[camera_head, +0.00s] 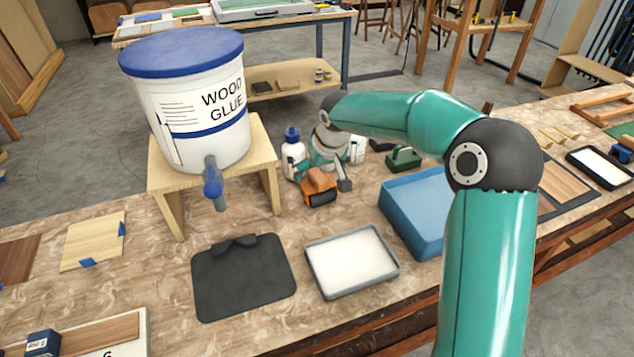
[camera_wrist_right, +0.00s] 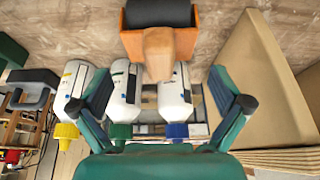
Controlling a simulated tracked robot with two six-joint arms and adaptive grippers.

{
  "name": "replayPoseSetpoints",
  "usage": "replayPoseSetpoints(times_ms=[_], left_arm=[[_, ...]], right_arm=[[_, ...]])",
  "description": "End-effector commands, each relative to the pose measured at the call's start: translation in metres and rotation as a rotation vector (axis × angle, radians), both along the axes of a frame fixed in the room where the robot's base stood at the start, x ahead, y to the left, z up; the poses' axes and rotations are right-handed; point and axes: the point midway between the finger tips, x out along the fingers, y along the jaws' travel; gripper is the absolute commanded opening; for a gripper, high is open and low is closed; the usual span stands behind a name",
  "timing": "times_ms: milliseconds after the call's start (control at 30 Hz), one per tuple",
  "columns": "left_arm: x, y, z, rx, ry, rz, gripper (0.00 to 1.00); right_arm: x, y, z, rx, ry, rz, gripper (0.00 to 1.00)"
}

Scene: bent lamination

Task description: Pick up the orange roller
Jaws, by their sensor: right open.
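The orange roller (camera_head: 319,189) lies on the worktable beside the wooden stand. In the right wrist view, its orange frame (camera_wrist_right: 185,42), dark drum and wooden handle show at top centre, with the handle pointing toward my gripper. My right gripper (camera_head: 323,178) is over the roller's far side in the head view. Its fingers are spread wide in the wrist view, with the handle end lying ahead of the gap between them. The gripper is open and empty. My left gripper is in neither view.
White bottles (camera_wrist_right: 123,90) with coloured caps stand close behind the roller. The wooden stand (camera_head: 262,150) holds a large glue bucket (camera_head: 195,105). A blue bin (camera_head: 415,210), white-filled tray (camera_head: 352,262) and black mat (camera_head: 243,280) lie nearby on the table.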

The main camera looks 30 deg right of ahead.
Motion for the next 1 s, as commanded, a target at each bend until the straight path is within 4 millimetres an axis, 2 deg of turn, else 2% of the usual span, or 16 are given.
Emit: replayPoseSetpoints(times_ms=[167,400,500,767,1000], left_arm=[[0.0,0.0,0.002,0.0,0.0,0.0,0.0],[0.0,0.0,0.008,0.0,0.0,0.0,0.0],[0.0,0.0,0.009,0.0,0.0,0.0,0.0],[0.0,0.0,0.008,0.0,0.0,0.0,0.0],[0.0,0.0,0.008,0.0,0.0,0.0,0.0]], right_arm=[[0.004,-0.001,-0.01,-0.001,0.003,0.001,1.0],[0.019,-0.003,-0.04,0.001,0.004,0.0,1.0],[0.022,-0.004,-0.047,0.0,0.002,0.0,1.0],[0.023,-0.004,-0.05,0.0,0.0,0.0,1.0],[0.022,-0.004,-0.049,0.0,0.001,0.0,0.6]])
